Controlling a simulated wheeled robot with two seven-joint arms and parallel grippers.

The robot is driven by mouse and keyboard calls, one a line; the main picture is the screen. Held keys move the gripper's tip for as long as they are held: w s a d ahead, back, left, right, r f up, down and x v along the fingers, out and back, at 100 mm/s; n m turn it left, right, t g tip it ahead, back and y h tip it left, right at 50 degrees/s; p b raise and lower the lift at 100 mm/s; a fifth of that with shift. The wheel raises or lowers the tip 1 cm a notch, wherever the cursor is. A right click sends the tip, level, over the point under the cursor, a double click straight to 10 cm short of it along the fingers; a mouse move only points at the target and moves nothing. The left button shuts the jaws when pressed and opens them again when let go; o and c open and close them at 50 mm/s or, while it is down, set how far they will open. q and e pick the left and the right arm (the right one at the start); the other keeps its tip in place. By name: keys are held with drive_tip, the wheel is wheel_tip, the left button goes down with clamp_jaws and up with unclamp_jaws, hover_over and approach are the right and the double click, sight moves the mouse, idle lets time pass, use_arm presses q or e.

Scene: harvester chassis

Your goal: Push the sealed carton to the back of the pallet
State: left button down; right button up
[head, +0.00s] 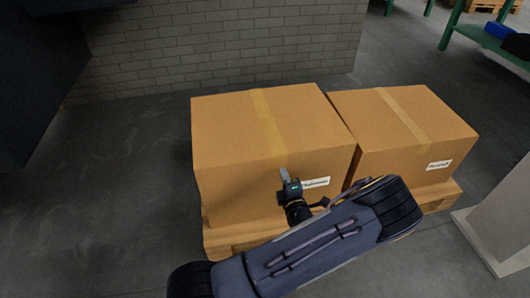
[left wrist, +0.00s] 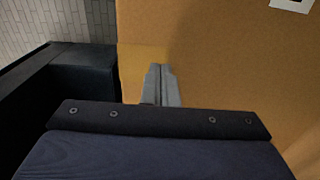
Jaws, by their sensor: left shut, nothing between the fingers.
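Two taped brown cartons stand side by side on a wooden pallet (head: 232,240). The left carton (head: 225,135) is larger and has a white label on its front face. The right carton (head: 415,125) also has a label, at its front right. My left gripper (head: 284,174) is shut and empty, in front of the left carton's front face beside its label. In the left wrist view the closed fingers (left wrist: 160,85) point at a brown carton face (left wrist: 220,60). I cannot tell whether they touch it. My right gripper is not in view.
A grey brick wall (head: 230,45) stands behind the cartons. A green-framed table (head: 490,40) with a blue item is at the back right. A pale post or panel (head: 500,220) stands at the right edge. Open grey floor (head: 110,200) lies to the left.

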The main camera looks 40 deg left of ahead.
sight(275, 151)
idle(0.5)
use_arm(q)
drive_tip(key=shift+x, duration=1.15)
drive_tip(key=shift+p+x, duration=0.6)
drive_tip(key=shift+x, duration=2.5)
drive_tip(key=shift+b+x, duration=3)
drive_tip(key=shift+x, duration=8.45)
drive_tip(key=shift+p+v, duration=3.3)
drive_tip(key=shift+v, duration=0.8)
